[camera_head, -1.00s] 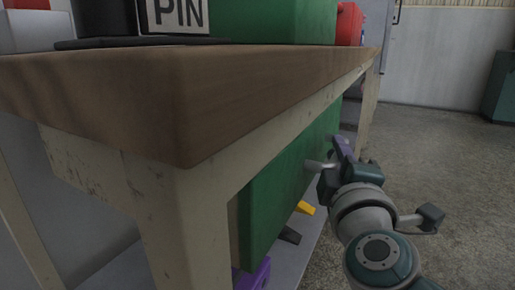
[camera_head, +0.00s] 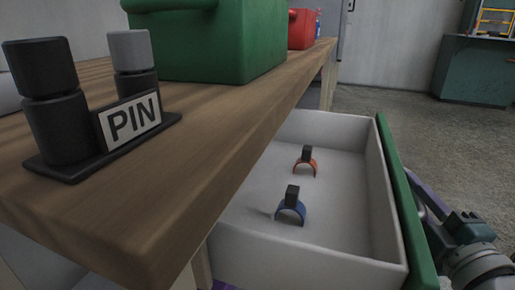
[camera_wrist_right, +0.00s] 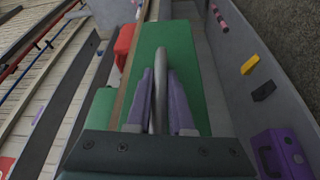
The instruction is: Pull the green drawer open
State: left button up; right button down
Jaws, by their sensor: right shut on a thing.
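The green drawer front (camera_head: 405,210) stands out from under the wooden bench top, and the drawer's white interior (camera_head: 345,205) shows. Inside lie an orange clip (camera_head: 305,163) and a blue clip (camera_head: 291,208), each with a black block on top. My right gripper (camera_head: 428,200) is on the outer side of the front, partly hidden by it. In the right wrist view, my right gripper's purple fingers (camera_wrist_right: 161,95) are shut on the grey drawer handle (camera_wrist_right: 161,65), in front of the green panel (camera_wrist_right: 185,45). My left gripper is not in view.
A PIN sign (camera_head: 131,117) with black and grey cylinders stands on the bench top (camera_head: 215,125). A green bin (camera_head: 222,45) and red bin (camera_head: 301,28) stand farther back. The floor (camera_head: 440,125) beyond the drawer is clear.

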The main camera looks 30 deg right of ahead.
jog(key=s+d, duration=0.4)
jog(key=s, duration=0.1)
jog(key=shift+d, duration=0.2)
jog(key=c, duration=0.8)
grip_release()
jog(key=p+v, duration=0.2)
jog(key=v, duration=0.8)
